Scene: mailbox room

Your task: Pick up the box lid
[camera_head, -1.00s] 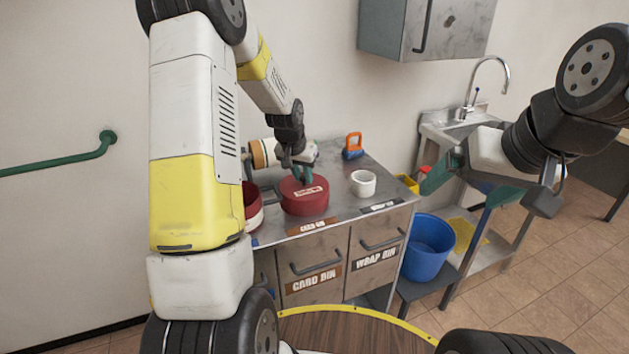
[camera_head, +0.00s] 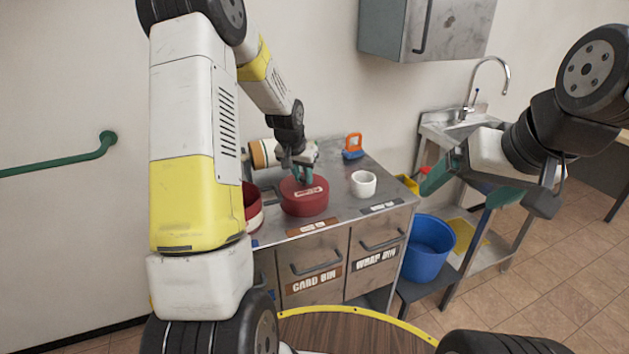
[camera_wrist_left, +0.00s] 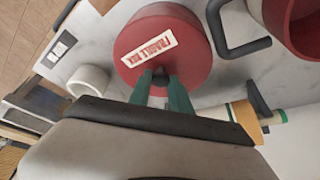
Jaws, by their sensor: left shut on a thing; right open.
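The red round lid (camera_head: 318,187) with a white "FRAGILE BOX" label forms the top of the red box (camera_head: 306,209) on the metal counter. I see no gap between lid and box. It also shows from above in the left wrist view (camera_wrist_left: 193,48). My left gripper (camera_head: 303,176) points down at the lid, its green fingers shut on the small dark knob (camera_wrist_left: 160,77) at the lid's middle. The fingers partly hide the knob. My right gripper (camera_head: 465,194) is open and empty, held in the air to the right of the counter.
A white cup (camera_head: 363,184) stands right of the box. A red and white open container (camera_head: 253,211) stands left, partly behind my arm. An orange and blue object (camera_head: 353,147) stands at the back. A blue bucket (camera_head: 428,250) stands right of the counter (camera_head: 345,208), near the sink.

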